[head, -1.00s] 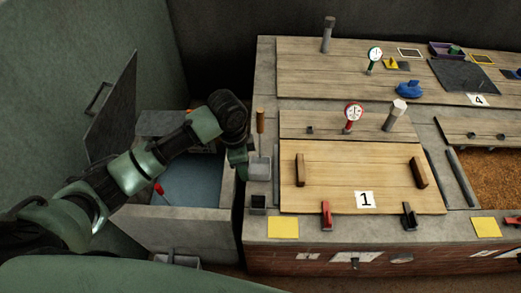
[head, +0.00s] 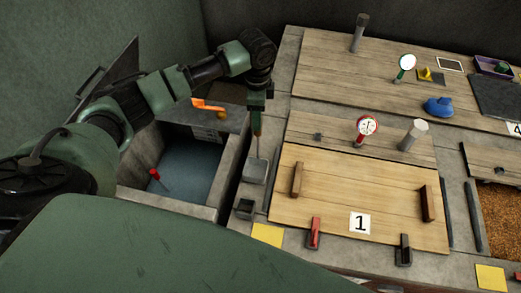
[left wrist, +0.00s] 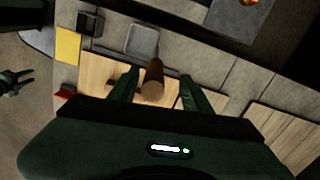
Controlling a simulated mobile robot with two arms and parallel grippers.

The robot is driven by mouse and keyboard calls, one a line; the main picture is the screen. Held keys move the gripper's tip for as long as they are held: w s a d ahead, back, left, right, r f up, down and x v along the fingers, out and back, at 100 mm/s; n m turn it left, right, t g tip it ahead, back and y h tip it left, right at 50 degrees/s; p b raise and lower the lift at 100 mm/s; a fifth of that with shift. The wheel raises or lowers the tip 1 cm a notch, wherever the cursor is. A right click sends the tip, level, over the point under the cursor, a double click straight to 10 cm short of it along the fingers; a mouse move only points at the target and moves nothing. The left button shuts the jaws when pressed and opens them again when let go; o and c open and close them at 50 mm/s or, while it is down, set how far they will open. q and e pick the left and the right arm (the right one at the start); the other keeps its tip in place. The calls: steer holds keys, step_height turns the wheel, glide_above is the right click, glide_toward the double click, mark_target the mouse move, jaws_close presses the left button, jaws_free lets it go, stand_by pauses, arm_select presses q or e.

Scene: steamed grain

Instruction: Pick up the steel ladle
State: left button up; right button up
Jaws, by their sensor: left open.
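The steel ladle stands upright, its brown wooden handle (head: 257,122) rising from a small grey square holder (head: 256,169) at the left edge of the counter. A thin metal shaft shows below the handle; the bowl is hidden in the holder. My left gripper (head: 258,105) points down over the handle's top.
A wooden board marked 1 (head: 345,205) lies right of the holder, with a red gauge (head: 366,128) behind it. A smaller dark holder (head: 244,208) stands in front. An open basin (head: 190,168) with a red-handled tool (head: 155,175) lies to the left.

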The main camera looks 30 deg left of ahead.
arm_select(q)
steer(key=f, duration=0.1)
steer(key=f+p, duration=0.1)
steer(key=f, duration=0.2)
steer(key=shift+s+d+f+p, duration=0.1)
steer(key=shift+s+f+p, duration=0.25)
steer(key=shift+s+p, duration=0.05)
steer(key=shift+f, duration=0.6)
jaws_close()
stand_by(0.5)
